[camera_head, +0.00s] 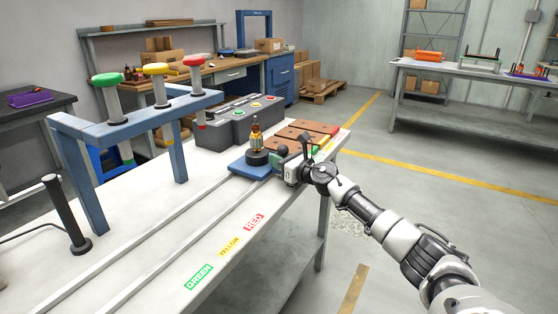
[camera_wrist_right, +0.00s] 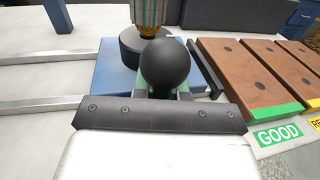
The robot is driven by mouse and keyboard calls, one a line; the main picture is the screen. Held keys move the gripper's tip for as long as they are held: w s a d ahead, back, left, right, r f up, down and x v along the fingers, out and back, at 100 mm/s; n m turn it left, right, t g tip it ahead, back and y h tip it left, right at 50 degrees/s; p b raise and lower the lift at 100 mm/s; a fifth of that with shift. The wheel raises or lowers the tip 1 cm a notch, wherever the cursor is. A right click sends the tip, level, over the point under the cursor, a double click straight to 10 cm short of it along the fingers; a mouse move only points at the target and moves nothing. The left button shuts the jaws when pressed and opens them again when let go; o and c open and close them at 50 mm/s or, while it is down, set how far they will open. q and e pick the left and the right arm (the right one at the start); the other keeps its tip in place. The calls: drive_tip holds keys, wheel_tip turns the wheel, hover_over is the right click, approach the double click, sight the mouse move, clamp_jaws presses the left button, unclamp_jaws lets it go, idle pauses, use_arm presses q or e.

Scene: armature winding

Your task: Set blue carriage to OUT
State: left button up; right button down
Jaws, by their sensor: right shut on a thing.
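The blue carriage (camera_head: 251,169) sits on two rails near the right end of the white bench. It carries a black round base with an armature (camera_head: 256,141) standing upright on it. My right gripper (camera_head: 288,167) is at the carriage's front right side, shut on the carriage's handle. In the right wrist view the blue carriage (camera_wrist_right: 116,68) lies just ahead, with a black ball knob (camera_wrist_right: 166,65) close in front of the gripper; the fingertips are mostly hidden behind it. My left gripper is not in view.
Wooden blocks (camera_head: 297,136) with coloured edges lie right of the carriage; a GOOD label (camera_wrist_right: 278,135) is beside them. GREEN, YELLOW and RED labels mark the front edge. The rails left of the carriage are clear.

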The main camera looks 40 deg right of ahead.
drive_tip(key=c, duration=1.5)
unclamp_jaws()
drive_tip(key=shift+w+d+r, duration=0.1)
drive_tip(key=shift+d+r, duration=0.25)
drive_tip(key=shift+r, duration=0.5)
drive_tip(key=o, duration=0.5)
drive_tip(key=shift+w+d+f, duration=0.1)
drive_tip(key=shift+w+f, duration=0.1)
drive_tip(key=shift+o, duration=0.7)
drive_tip(key=shift+s+a+r, duration=0.1)
drive_tip(key=shift+a+r, duration=0.05)
drive_tip(key=shift+a, duration=0.2)
drive_tip(key=shift+f, duration=0.2)
drive_tip(key=shift+s+f, duration=0.15)
drive_tip(key=shift+s, duration=0.05)
drive_tip(key=v, duration=0.5)
drive_tip(key=shift+s, duration=0.25)
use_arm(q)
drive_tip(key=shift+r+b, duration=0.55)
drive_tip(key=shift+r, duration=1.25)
use_arm(e)
drive_tip(key=shift+r+v, duration=0.2)
drive_tip(key=shift+v, duration=2.3)
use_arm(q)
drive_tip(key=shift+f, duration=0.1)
